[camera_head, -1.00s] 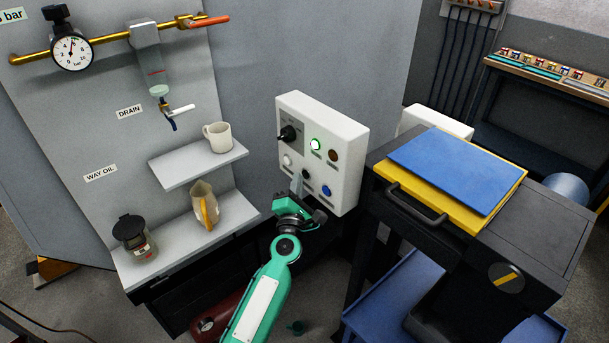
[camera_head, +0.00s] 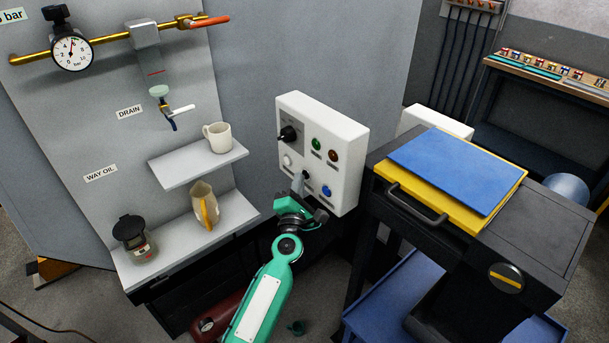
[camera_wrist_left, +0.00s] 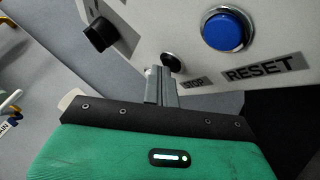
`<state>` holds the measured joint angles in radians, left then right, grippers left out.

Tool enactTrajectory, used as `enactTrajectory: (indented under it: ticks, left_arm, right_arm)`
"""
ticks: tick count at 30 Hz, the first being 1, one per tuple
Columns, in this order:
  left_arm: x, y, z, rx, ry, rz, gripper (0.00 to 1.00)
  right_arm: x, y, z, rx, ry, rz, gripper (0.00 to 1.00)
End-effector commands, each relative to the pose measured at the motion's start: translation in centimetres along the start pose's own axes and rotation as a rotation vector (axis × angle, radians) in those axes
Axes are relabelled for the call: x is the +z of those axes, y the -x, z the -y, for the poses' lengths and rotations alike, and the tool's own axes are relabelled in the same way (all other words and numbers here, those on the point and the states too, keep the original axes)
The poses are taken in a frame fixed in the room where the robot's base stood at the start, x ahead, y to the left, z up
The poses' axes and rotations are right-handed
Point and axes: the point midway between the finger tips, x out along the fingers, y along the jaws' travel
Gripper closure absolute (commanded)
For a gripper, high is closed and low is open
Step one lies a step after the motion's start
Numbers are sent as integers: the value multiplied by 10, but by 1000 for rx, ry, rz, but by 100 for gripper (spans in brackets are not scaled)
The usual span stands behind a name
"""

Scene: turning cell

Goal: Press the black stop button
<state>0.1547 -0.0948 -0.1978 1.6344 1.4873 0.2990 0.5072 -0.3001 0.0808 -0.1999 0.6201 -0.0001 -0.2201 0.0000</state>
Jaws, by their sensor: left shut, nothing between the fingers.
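The white control box (camera_head: 351,150) is mounted on the grey panel. Its small black stop button (camera_wrist_left: 172,62) shows in the left wrist view beside a partly covered STOP label (camera_wrist_left: 193,83). My left gripper (camera_head: 299,178) is shut and empty, with its fingertips at the box's lower front. In the left wrist view the closed fingertips (camera_wrist_left: 160,74) are right at the black button's lower edge; whether they touch it I cannot tell. In the head view the fingers largely cover the button. The green lamp (camera_head: 316,144) is dark. My right gripper is not in view.
The blue RESET button (camera_head: 326,190) is close right of the fingers; a white button (camera_head: 287,160) and black knob (camera_head: 289,134) are left and above. A dark cabinet (camera_head: 540,220) stands right. Shelves with a mug (camera_head: 217,136) and pitcher (camera_head: 203,204) are left.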

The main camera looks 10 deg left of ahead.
Motion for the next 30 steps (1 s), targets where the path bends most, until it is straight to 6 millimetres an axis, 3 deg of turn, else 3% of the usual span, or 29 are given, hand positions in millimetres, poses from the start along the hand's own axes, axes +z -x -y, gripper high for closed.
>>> enactTrajectory:
  ticks: [17,30]
  left_arm:
    - [-7,10,-7,-1,-1,0,100]
    - [-27,38,-27,-1,-1,-1,100]
  right_arm:
    - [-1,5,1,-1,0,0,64]
    - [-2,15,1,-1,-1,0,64]
